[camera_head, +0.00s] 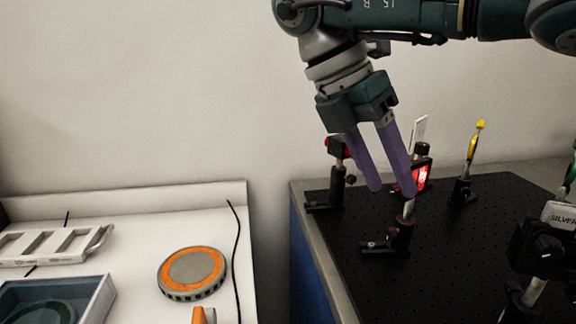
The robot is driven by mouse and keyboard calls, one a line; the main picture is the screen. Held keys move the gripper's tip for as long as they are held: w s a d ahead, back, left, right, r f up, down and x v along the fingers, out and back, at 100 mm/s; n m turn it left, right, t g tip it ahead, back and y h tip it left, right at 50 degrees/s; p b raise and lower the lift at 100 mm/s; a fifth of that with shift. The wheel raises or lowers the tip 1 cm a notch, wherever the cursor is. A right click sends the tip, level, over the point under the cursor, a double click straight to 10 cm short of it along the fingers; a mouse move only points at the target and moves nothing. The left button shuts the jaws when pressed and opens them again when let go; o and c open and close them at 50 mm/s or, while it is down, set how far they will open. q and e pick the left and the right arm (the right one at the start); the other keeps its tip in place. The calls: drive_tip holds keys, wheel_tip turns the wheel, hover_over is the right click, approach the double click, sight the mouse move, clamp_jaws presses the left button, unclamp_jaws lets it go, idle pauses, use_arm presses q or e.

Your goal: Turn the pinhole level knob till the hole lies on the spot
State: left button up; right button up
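My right gripper (393,191) hangs down from the top over the optical breadboard (470,232). Its two purple fingers are apart and I see nothing held between them. My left gripper is not in view.
A black post mount with a red top (338,148) stands left of the fingers. A yellow-topped post (470,160) stands farther right, and black mounts (540,250) crowd the right edge. On the white bench at left lie an orange-ringed disc (192,272) and a grey rack (55,246).

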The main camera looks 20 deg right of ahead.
drive_tip(key=v, duration=1)
drive_tip(key=shift+p, duration=0.35)
